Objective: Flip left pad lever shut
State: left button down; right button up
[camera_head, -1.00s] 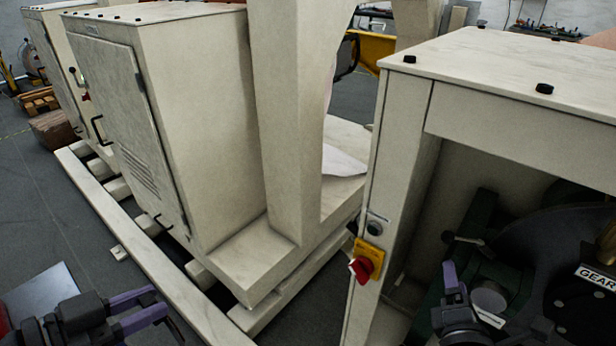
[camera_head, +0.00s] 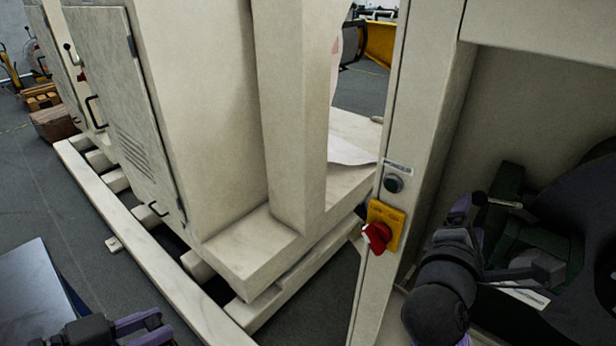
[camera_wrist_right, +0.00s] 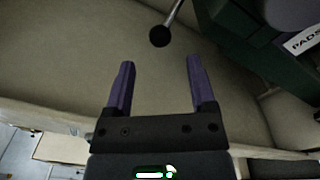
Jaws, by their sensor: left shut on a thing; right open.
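The pad lever is a thin metal rod with a black ball knob (camera_wrist_right: 160,37). In the right wrist view the knob is just beyond and between the tips of my right gripper (camera_wrist_right: 160,68), not between the fingers. My right gripper is open and empty. In the head view the knob (camera_head: 479,198) stands out from a green block (camera_head: 507,186) inside the right cabinet, close to my right gripper (camera_head: 469,218). A "PADS" label (camera_wrist_right: 304,41) sits on the green part. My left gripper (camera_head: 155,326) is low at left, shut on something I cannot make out.
The cabinet's front post (camera_head: 420,150) with a red switch (camera_head: 377,237) on a yellow plate stands left of my right arm. A dark round wheel (camera_head: 590,220) is to the right. A large cream machine (camera_head: 200,110) fills the middle.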

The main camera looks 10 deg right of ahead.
aim_at(476, 204)
jog(key=b+x, duration=0.1)
jog(key=x, duration=0.5)
jog(key=shift+w+d, duration=0.2)
jog(key=shift+w, duration=0.05)
grip_shut()
jog(key=shift+f, duration=0.1)
dwell(1.0)
